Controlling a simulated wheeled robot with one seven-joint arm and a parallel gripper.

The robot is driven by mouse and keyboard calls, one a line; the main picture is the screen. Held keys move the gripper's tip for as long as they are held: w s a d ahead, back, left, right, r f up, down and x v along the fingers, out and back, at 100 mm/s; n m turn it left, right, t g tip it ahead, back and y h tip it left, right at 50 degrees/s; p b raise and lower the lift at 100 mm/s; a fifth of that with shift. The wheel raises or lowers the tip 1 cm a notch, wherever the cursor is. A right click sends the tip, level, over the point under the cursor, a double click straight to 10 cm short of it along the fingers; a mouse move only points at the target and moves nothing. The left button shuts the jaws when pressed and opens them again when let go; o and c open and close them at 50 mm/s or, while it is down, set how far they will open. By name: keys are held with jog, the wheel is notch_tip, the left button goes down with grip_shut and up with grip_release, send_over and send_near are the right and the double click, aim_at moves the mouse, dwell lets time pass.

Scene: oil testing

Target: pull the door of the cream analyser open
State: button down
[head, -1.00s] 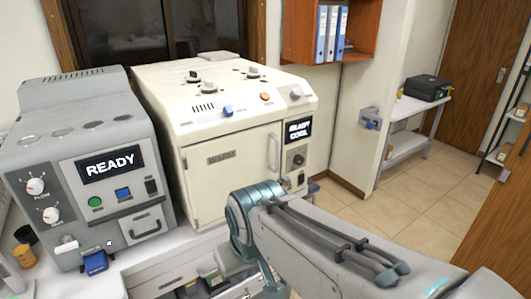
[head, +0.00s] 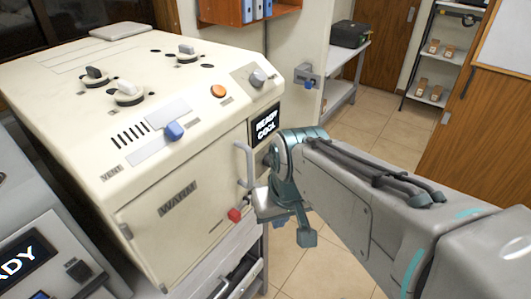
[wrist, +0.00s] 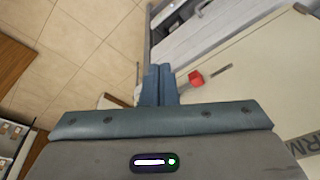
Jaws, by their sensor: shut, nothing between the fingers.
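The cream analyser (head: 110,75) fills the left and middle of the head view. Its door (head: 180,215), labelled WARM, looks shut against the front. The pale vertical door handle (head: 243,165) is at the door's right edge. A red knob (head: 235,214) is low near that edge; it also shows in the wrist view (wrist: 196,78). My gripper (wrist: 159,75) is shut and empty, its fingertips just left of the red knob in the wrist view. In the head view it is just right of the handle and knob, its fingertips hard to make out. Contact cannot be told.
A READY/COOL display (head: 266,122) is right of the handle, partly near my arm. A grey machine (head: 40,240) stands at lower left. Below the door is a white bench with drawers (head: 235,270). Open tiled floor (head: 340,130) lies to the right.

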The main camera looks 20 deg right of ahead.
notch_tip(320, 180, down, 4)
jog(key=w+m+g+y+b, duration=0.1)
jog(key=g+y, duration=0.2)
jog(key=m+t+y+b, duration=0.25)
jog(key=t+y, duration=0.35)
jog(key=y, duration=0.8)
send_near(239, 175)
jog(key=x, duration=0.1)
jog(key=p+x, duration=0.1)
jog(key=x, duration=0.1)
jog(key=p+x, duration=0.1)
jog(key=x, duration=0.1)
jog(key=shift+a+r, duration=0.2)
jog(key=shift+r, duration=0.05)
